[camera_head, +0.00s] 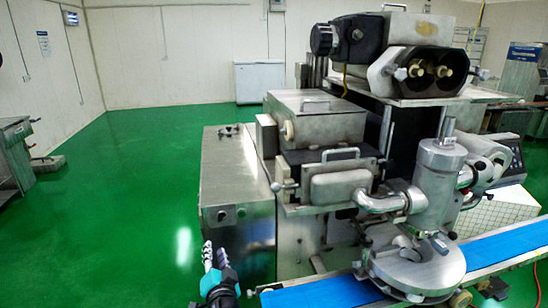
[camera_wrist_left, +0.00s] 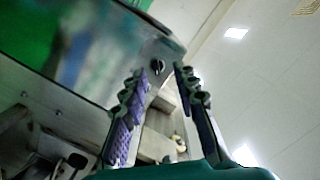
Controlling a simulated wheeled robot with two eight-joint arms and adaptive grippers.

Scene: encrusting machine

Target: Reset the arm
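My left gripper (camera_head: 213,250) shows at the bottom of the head view, pointing up, in front of the lower left side of the encrusting machine (camera_head: 322,128). In the left wrist view its two ridged fingers (camera_wrist_left: 158,76) stand apart with nothing between them, so it is open and empty. A metal panel with a small dark knob (camera_wrist_left: 157,66) shows beyond the fingertips there. Whether the fingers touch the machine cannot be told. My right gripper is in neither view.
A blue conveyor belt (camera_head: 508,246) crosses the bottom right, passing the machine's round metal plate (camera_head: 418,268). A steel cabinet (camera_head: 15,155) stands at the far left. The green floor (camera_head: 125,200) between is clear. A white chest (camera_head: 259,82) stands at the back wall.

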